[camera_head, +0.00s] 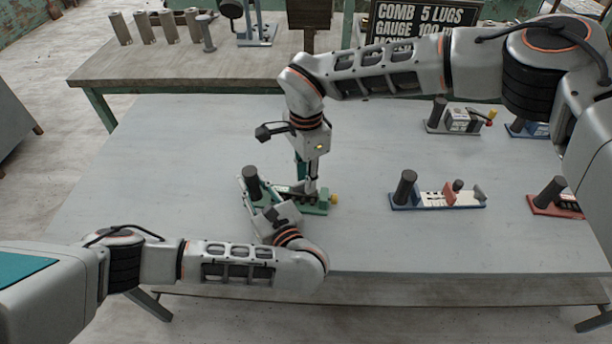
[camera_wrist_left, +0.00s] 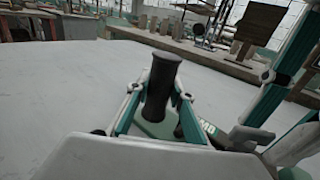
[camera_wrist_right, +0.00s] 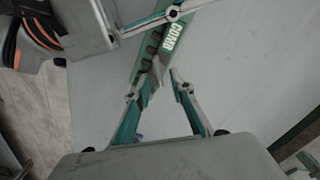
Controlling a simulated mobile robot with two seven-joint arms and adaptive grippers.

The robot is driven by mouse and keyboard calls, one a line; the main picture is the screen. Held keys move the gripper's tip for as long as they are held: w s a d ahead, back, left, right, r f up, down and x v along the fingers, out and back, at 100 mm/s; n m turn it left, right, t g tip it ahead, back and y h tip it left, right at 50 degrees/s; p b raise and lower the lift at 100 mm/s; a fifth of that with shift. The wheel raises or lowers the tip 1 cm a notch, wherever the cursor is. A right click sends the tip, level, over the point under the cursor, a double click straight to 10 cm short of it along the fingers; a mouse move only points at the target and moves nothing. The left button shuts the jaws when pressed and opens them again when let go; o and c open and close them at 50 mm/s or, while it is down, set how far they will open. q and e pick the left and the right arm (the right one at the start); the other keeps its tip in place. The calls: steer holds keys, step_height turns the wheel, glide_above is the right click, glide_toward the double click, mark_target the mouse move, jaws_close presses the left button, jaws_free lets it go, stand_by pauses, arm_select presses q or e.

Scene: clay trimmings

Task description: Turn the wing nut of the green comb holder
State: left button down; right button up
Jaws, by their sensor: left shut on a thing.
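The green comb holder (camera_head: 318,208) lies on the grey table, partly covered by my two arms. My right gripper (camera_head: 311,188) points down over the holder's middle-right part. In the right wrist view its fingertips (camera_wrist_right: 167,78) are a little apart, beside the holder's "COMB" label (camera_wrist_right: 174,38). I cannot make out the wing nut clearly.
A blue-based holder (camera_head: 432,200) stands to the right, with a red-based one (camera_head: 556,200) further right. A grey holder (camera_head: 456,120) and another blue one (camera_head: 528,129) are behind. A wooden bench (camera_head: 180,65) stands beyond. The table's left part is clear.

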step_height(320, 180, up, 12)
stand_by(0.5)
arm_select(q)
steer(key=c, duration=1.7)
jaws_free()
